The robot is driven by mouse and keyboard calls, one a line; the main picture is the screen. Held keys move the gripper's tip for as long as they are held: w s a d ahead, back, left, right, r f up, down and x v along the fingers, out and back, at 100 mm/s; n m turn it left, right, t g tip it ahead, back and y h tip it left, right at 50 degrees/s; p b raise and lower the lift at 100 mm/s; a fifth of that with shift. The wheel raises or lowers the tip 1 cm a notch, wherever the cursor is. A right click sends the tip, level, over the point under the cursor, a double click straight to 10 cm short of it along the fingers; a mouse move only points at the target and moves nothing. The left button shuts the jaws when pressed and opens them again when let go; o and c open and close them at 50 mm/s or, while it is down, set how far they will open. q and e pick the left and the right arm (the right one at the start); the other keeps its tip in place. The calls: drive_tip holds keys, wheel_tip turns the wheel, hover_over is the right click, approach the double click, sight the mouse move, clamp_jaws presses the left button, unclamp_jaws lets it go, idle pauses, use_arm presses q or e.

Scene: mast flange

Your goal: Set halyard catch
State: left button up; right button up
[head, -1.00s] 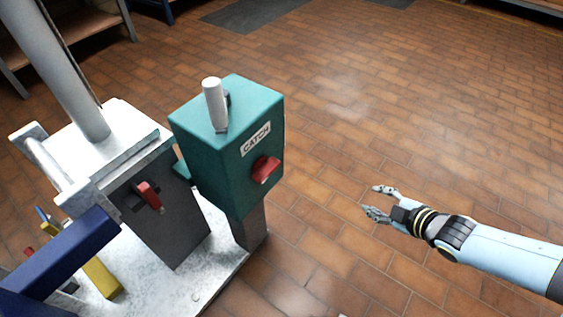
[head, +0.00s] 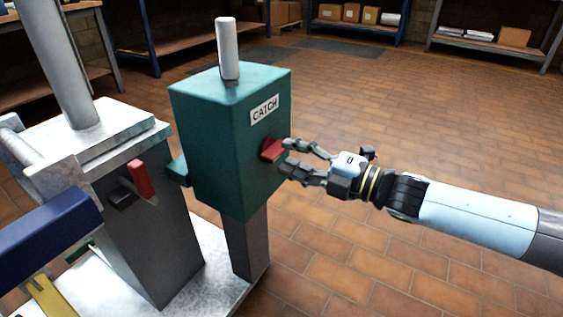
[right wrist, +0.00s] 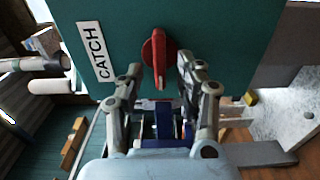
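The green catch box (head: 225,140) stands on a grey post, with a white label (head: 264,109) reading CATCH on its face. A red knob (head: 272,150) sits on that face below the label; the right wrist view shows it as a red disc with a raised bar (right wrist: 158,58). My right gripper (head: 286,156) is at the knob, its fingers parted. In the right wrist view the fingertips (right wrist: 158,72) lie on either side of the knob's lower part; whether they touch it I cannot tell. My left gripper is not in view.
A white upright handle (head: 228,50) stands on top of the box. To its left is a grey mast base with a red lever (head: 141,180) and a blue beam (head: 45,235). Shelves with cartons (head: 352,14) stand far back. Brick floor at right is clear.

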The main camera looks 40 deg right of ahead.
sight(275, 150)
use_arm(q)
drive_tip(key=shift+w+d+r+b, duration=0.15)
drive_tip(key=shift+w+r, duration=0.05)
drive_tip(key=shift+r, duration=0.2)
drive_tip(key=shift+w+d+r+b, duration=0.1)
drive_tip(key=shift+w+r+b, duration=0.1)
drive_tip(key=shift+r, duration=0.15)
use_arm(e)
drive_tip(key=shift+x, duration=1.45)
clamp_jaws()
